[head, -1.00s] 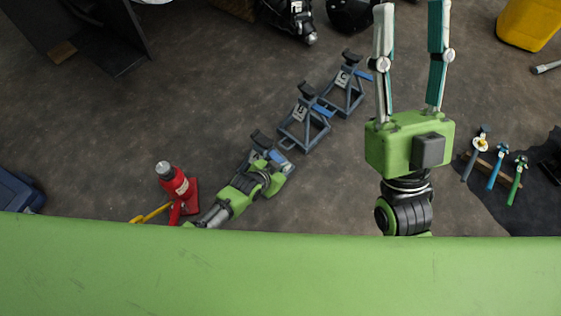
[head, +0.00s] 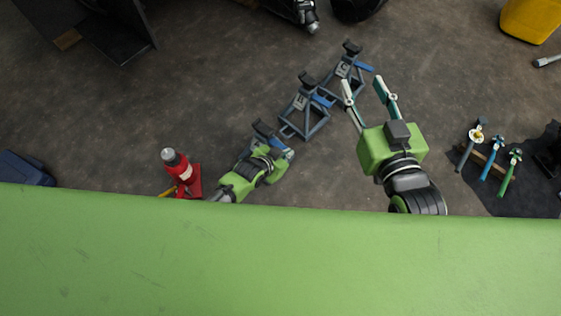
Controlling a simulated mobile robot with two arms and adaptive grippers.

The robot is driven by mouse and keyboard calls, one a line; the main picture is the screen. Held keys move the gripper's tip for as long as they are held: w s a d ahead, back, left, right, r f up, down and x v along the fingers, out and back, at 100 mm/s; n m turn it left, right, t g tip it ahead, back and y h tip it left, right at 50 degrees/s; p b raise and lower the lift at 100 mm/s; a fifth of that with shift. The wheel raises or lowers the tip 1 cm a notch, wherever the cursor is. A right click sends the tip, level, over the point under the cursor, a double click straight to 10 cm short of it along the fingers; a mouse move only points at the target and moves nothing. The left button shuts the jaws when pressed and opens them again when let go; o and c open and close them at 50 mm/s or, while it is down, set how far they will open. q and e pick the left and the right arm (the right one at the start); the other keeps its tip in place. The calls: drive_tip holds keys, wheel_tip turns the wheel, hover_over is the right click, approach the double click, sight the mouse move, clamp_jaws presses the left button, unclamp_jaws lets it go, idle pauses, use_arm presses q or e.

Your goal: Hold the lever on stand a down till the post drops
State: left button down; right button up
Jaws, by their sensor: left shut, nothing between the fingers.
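Three grey jack stands stand in a slanting row. The lowest in the picture, taken as stand a, shows its dark saddle (head: 263,128) and its blue lever (head: 279,146); my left arm covers most of its frame and any letter. My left gripper (head: 273,160) is shut and sits right at that stand, by the lever. Its fingertips are hidden, so I cannot tell whether they touch the lever. Stand b (head: 303,115) is in the middle and stand c (head: 348,75) is furthest up. My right gripper (head: 364,90) is open and empty, right of stands b and c.
A red bottle jack (head: 184,178) stands left of my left arm. Hammers (head: 490,160) lie on a wooden rack and dark mat at right. A yellow container (head: 530,18) is at the top right, a blue case (head: 25,168) at left. Bare floor lies between.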

use_arm(q)
drive_tip(key=s+d+p+v, duration=0.1)
drive_tip(key=p+v, duration=0.3)
drive_tip(key=v, duration=0.5)
drive_tip(key=shift+s+p, duration=0.25)
drive_tip(key=shift+p, duration=0.1)
use_arm(e)
drive_tip(key=s+d+f+g+h, duration=0.1)
drive_tip(key=s+d+f+g, duration=0.2)
drive_tip(key=s+f+g, duration=0.3)
drive_tip(key=s+d+f+g+h, duration=0.2)
drive_tip(key=s+d+f+g, duration=0.2)
drive_tip(key=s+f, duration=0.6)
drive_tip(key=s+g, duration=0.2)
drive_tip(key=shift+s+m+g+h, duration=0.3)
drive_tip(key=shift+s, duration=0.05)
use_arm(q)
drive_tip(key=shift+d+f, duration=0.1)
drive_tip(key=shift+d, duration=0.05)
